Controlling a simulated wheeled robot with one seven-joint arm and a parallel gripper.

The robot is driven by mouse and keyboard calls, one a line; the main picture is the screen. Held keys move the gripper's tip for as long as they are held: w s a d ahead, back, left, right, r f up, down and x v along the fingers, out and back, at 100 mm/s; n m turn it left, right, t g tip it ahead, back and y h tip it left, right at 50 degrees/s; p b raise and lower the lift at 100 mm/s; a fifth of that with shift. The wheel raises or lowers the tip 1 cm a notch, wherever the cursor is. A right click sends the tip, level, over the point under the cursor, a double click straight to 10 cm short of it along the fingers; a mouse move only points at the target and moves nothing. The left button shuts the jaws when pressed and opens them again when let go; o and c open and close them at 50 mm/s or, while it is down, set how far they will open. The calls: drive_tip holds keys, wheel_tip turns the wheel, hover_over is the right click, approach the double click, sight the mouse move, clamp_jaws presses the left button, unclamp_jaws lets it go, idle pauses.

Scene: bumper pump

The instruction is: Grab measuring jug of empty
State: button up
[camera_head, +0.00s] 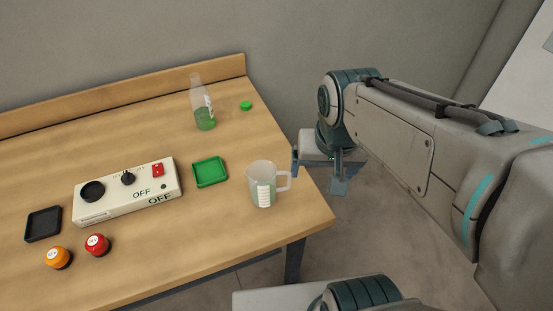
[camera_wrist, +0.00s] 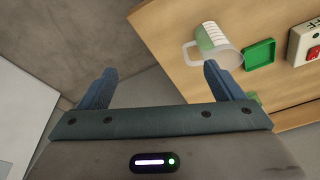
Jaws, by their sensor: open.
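The measuring jug (camera_head: 262,184) is a clear, whitish cup with a marked label. It stands upright near the right front corner of the wooden table, its handle toward the right. I cannot tell whether it holds anything. It also shows in the wrist view (camera_wrist: 220,47), with its handle toward my fingers. My gripper (camera_head: 334,178) is just right of the handle, past the table's edge, apart from the jug. In the wrist view my gripper (camera_wrist: 158,82) is open, with nothing between its fingers.
A green tray (camera_head: 210,172) lies left of the jug, beside a white control box (camera_head: 128,192) marked OFF. A bottle with green liquid (camera_head: 203,105) and a green cap (camera_head: 246,105) are behind. Red (camera_head: 97,245) and orange (camera_head: 58,257) knobs and a black tray (camera_head: 43,223) are left.

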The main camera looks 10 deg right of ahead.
drive_tip(key=w+a+m+g, duration=0.1)
drive_tip(key=w+a+m, duration=0.4)
drive_tip(key=w, duration=0.2)
drive_tip(key=m+g, duration=0.2)
drive_tip(key=m, duration=0.2)
hover_over(264, 177)
drive_tip(key=s, duration=0.2)
wheel_tip(264, 177, down, 2)
drive_tip(key=shift+m, duration=0.3)
wheel_tip(264, 177, down, 8)
drive_tip(key=shift+f, duration=0.2)
drive_tip(key=shift+s+f+p, duration=0.25)
drive_tip(key=shift+f+p, duration=0.1)
drive_tip(key=shift+f, duration=1)
drive_tip(key=shift+s+f+p, duration=0.2)
drive_tip(key=shift+f+p, duration=0.15)
drive_tip(key=shift+f, duration=0.95)
drive_tip(key=shift+c, duration=0.3)
drive_tip(key=c, duration=1.1)
drive_tip(key=shift+r, duration=0.2)
